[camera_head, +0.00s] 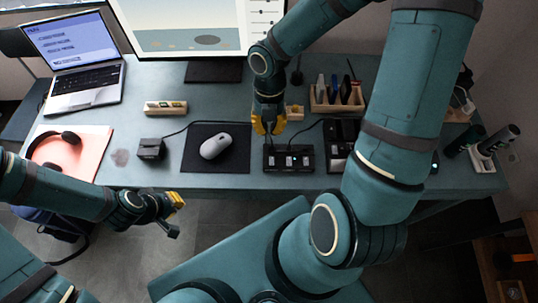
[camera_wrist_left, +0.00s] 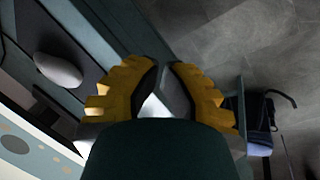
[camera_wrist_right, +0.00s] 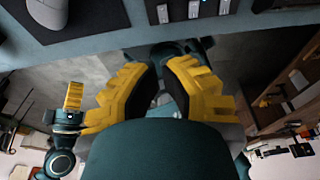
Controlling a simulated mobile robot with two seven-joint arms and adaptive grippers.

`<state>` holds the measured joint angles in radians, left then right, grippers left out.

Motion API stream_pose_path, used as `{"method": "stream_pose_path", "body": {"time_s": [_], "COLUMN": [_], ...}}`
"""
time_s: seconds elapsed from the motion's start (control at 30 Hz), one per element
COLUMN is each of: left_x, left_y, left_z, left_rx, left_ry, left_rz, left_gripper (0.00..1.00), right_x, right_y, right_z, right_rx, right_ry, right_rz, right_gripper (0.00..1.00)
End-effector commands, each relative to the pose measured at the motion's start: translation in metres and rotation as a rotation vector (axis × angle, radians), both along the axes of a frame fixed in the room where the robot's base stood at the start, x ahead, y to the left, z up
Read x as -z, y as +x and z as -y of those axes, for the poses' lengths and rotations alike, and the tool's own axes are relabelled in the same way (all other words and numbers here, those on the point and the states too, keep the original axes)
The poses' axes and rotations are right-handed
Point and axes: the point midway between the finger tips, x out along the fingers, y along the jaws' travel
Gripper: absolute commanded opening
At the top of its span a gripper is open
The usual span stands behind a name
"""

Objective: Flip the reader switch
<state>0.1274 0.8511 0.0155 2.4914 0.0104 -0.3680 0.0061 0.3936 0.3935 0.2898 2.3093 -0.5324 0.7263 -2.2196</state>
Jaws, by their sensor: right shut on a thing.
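A flat black box (camera_head: 288,158) with several small pale switch-like parts stands near the table's front edge, right of the mouse pad. It also shows at the top of the right wrist view (camera_wrist_right: 195,10). Which part is the reader switch I cannot tell. My right gripper (camera_head: 268,128) is over the table, just behind and left of this box in the head view.
A grey mouse (camera_head: 216,146) lies on a black pad (camera_head: 196,164). A small black box (camera_head: 150,148) with a cable stands left of it. A wooden organizer (camera_head: 336,106) and a black tray (camera_head: 342,135) are to the right. A laptop (camera_head: 80,68) and headphones (camera_head: 60,140) are left.

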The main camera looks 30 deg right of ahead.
Motion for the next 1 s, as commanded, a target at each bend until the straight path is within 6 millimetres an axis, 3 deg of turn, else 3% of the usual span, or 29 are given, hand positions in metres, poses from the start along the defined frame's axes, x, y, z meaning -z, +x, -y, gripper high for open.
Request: {"method": "stream_pose_path", "body": {"time_s": [0.17,0.7,1.0], "left_x": [0.007,0.047,0.055], "left_y": [-0.002,-0.014,-0.014], "left_z": [0.000,0.003,0.003], "left_rx": [0.004,0.026,0.026], "left_ry": [-0.001,-0.007,-0.007], "left_rz": [-0.004,-0.032,-0.031], "left_gripper": [0.00,0.00,0.00], "right_x": [0.018,0.115,0.135], "right_y": [-0.004,-0.025,-0.030], "right_z": [-0.003,-0.016,-0.018], "right_rx": [-0.001,0.000,0.001], "right_ry": [0.001,0.000,0.000], "right_rz": [-0.004,-0.002,-0.001], "right_gripper": [0.00,0.00,0.00]}}
